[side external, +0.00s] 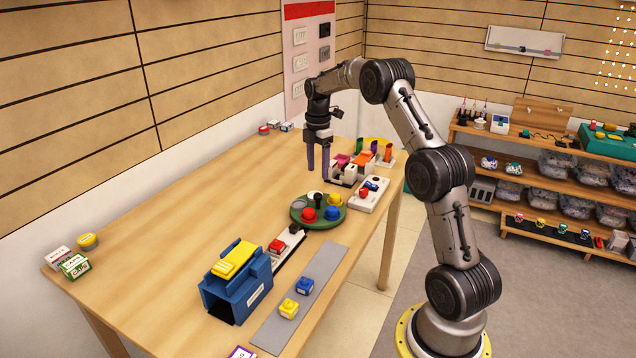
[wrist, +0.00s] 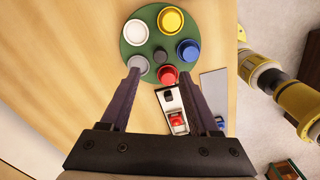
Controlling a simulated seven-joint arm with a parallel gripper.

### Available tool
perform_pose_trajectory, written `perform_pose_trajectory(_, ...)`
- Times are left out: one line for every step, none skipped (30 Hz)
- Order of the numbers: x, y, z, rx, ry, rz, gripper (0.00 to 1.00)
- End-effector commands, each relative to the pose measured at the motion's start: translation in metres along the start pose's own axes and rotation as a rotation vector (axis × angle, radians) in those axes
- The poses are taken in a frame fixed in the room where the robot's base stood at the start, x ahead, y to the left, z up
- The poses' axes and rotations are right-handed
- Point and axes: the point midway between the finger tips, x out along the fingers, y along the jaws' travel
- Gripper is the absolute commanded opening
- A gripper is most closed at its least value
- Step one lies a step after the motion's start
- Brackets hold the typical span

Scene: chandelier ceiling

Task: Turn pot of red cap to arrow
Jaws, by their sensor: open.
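A round green turntable (side external: 297,217) stands on the table and also shows in the wrist view (wrist: 152,40). The red-capped pot (side external: 309,215) is on its near side in the side view. In the wrist view the red cap (wrist: 167,74) lies between the finger lines, with white, yellow, blue and grey pots around a dark centre knob (wrist: 159,55). My gripper (side external: 318,175) points down, open and empty, above and behind the turntable in the side view; its fingers show in the wrist view (wrist: 160,77). I cannot make out an arrow.
A black-and-white strip with a red button (side external: 277,246) lies beside the turntable. A blue box with a yellow top (side external: 237,280) stands at the front. A white switch box (side external: 369,194) and coloured holders (side external: 366,158) are to the right. The table's left side is mostly clear.

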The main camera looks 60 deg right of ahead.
Motion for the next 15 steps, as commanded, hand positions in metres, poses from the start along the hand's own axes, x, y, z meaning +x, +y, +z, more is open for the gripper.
perform_pose_trajectory(-0.011, 0.001, 0.000, 0.000, -0.001, 0.004, 0.62)
perform_pose_trajectory(-0.018, 0.001, 0.000, 0.000, -0.001, 0.003, 0.62)
perform_pose_trajectory(-0.025, 0.001, 0.000, 0.000, -0.001, 0.004, 0.62)
perform_pose_trajectory(-0.030, 0.001, 0.000, 0.000, -0.001, 0.003, 0.62)
perform_pose_trajectory(-0.035, 0.001, 0.000, 0.000, -0.001, 0.003, 0.62)
perform_pose_trajectory(-0.041, 0.001, 0.000, 0.000, -0.001, 0.003, 0.62)
perform_pose_trajectory(-0.044, 0.001, 0.000, 0.000, -0.001, 0.003, 0.62)
perform_pose_trajectory(-0.048, 0.001, 0.000, 0.000, 0.000, 0.002, 0.62)
perform_pose_trajectory(-0.051, 0.000, 0.000, 0.000, 0.000, 0.001, 0.62)
perform_pose_trajectory(-0.053, 0.000, 0.000, 0.000, 0.000, 0.001, 0.62)
perform_pose_trajectory(-0.055, 0.000, 0.000, 0.000, 0.000, 0.001, 0.62)
perform_pose_trajectory(-0.058, 0.000, 0.000, 0.000, 0.000, 0.000, 0.62)
perform_pose_trajectory(-0.059, 0.000, 0.000, 0.000, 0.000, 0.000, 0.62)
perform_pose_trajectory(-0.059, 0.000, 0.000, 0.000, 0.000, 0.000, 0.62)
perform_pose_trajectory(-0.060, 0.000, 0.000, 0.000, 0.000, 0.000, 0.62)
